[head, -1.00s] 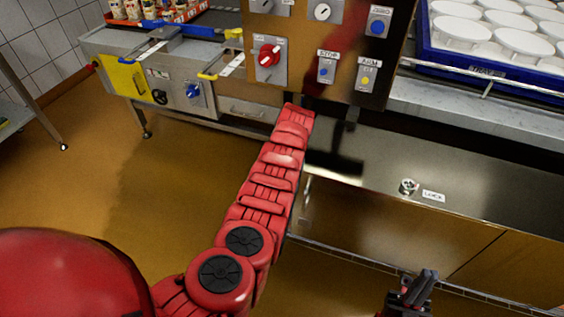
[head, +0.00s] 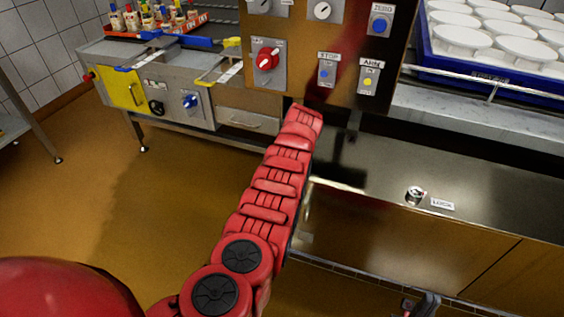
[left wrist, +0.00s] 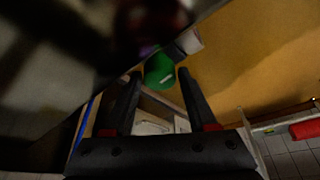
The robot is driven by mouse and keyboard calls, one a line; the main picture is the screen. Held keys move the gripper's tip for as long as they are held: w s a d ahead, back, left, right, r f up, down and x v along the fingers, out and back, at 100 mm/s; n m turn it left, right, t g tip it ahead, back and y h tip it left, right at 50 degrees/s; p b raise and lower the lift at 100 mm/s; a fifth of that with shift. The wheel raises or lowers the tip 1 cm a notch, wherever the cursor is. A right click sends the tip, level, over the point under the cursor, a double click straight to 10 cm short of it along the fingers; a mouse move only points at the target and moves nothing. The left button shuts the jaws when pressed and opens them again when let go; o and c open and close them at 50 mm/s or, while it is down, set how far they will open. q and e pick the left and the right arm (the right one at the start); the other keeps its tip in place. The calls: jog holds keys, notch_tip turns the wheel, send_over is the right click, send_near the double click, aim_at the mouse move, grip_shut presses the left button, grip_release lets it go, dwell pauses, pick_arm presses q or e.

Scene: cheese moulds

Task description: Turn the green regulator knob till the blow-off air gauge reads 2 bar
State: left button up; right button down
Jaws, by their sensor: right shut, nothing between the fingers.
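The green regulator knob (left wrist: 159,71) shows only in the left wrist view, with a small white mark on its face. My left gripper (left wrist: 159,76) is open there, its two dark fingers apart with the knob at the level of their tips. I cannot tell whether the fingers touch it. In the head view my left arm reaches up to below the control panel, and its gripper is hidden. My right gripper (head: 425,304) is shut and empty at the bottom edge, partly cut off. The blow-off air gauge is not visible in either view.
The control panel has a red rotary switch (head: 266,58), a blue STOP button (head: 325,74) and a yellow ARM button (head: 368,82). A lock (head: 415,195) sits on the metal counter (head: 390,165). A blue tray (head: 432,58) holds several white discs. A blue knob (head: 190,101) is on the left machine.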

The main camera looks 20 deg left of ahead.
pick_arm(q)
jog(key=shift+o, duration=1.3)
jog(key=shift+d+r+p, duration=0.25)
jog(key=shift+r+p, duration=0.1)
jog(key=shift+r, duration=0.2)
jog(key=p+v, duration=0.3)
jog(key=v, duration=1.3)
jog(key=shift+s+r, duration=0.1)
